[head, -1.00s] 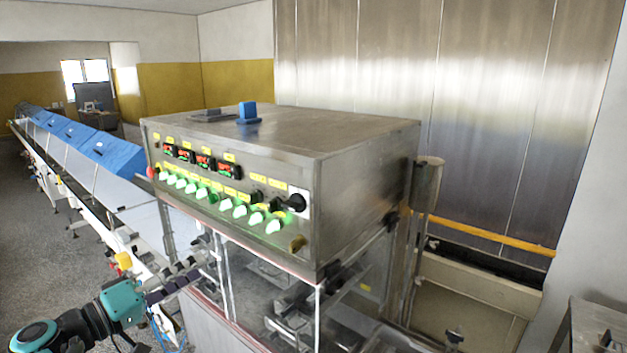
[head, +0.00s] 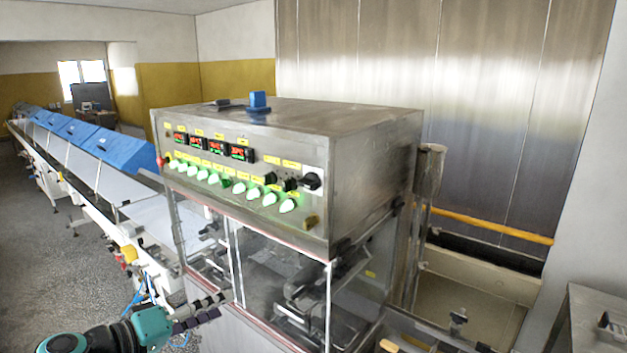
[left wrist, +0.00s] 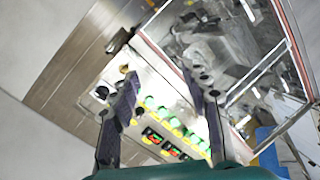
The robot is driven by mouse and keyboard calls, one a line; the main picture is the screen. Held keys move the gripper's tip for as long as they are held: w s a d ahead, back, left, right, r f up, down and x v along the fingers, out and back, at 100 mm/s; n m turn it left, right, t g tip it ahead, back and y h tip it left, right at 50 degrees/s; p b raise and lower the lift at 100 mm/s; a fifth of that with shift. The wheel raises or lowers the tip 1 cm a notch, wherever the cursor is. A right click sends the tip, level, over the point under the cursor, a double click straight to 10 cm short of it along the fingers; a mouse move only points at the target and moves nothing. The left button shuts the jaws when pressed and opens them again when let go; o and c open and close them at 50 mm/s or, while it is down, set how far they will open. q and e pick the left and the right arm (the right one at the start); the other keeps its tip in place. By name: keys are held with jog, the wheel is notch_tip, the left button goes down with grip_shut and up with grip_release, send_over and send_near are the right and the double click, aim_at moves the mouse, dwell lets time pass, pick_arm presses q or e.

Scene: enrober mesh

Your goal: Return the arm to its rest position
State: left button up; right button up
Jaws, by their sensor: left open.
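My left arm comes in at the lower left of the head view, with a teal wrist and dark fingers. My left gripper (head: 203,313) is low in front of the machine's lower glazed section. In the left wrist view my left gripper (left wrist: 162,82) is open, its two dark fingers apart with nothing held between them. The steel enrober machine (head: 365,165) stands beyond it, and its control panel (left wrist: 150,75) shows tilted behind the fingers. No contact with the machine is visible. My right gripper is in neither view.
A long conveyor (head: 75,175) with blue covers (head: 125,150) runs to the back left. Clear window panels (head: 280,285) form the machine's lower front. A grey metal table (head: 590,310) stands at the right. Open floor (head: 45,260) lies left of the conveyor.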

pick_arm(q)
jog(key=s+d+f+m+g+y+b, duration=0.1)
jog(key=s+d+f+g+y+b, duration=0.2)
jog(key=f, duration=0.6)
jog(key=s+d+f+g+b, duration=0.1)
jog(key=s+d+f+b, duration=0.3)
jog(key=f, duration=0.6)
jog(key=s+a+f+m+y+b, duration=0.1)
jog(key=s+f+y+b, duration=0.1)
jog(key=f, duration=0.4)
jog(key=s+a+f+m+y+b, duration=0.1)
jog(key=s+a+f+y+b, duration=0.1)
jog(key=f, duration=0.4)
jog(key=s+a+f+y+b, duration=0.2)
jog(key=s+f+b, duration=0.1)
jog(key=f+b, duration=0.3)
jog(key=shift+s+a+f+m+y, duration=0.15)
jog(key=shift+s+f+m+y, duration=0.1)
jog(key=shift+m+y, duration=0.15)
jog(key=shift+r+g, duration=0.1)
jog(key=shift+g, duration=0.2)
dwell(1.7)
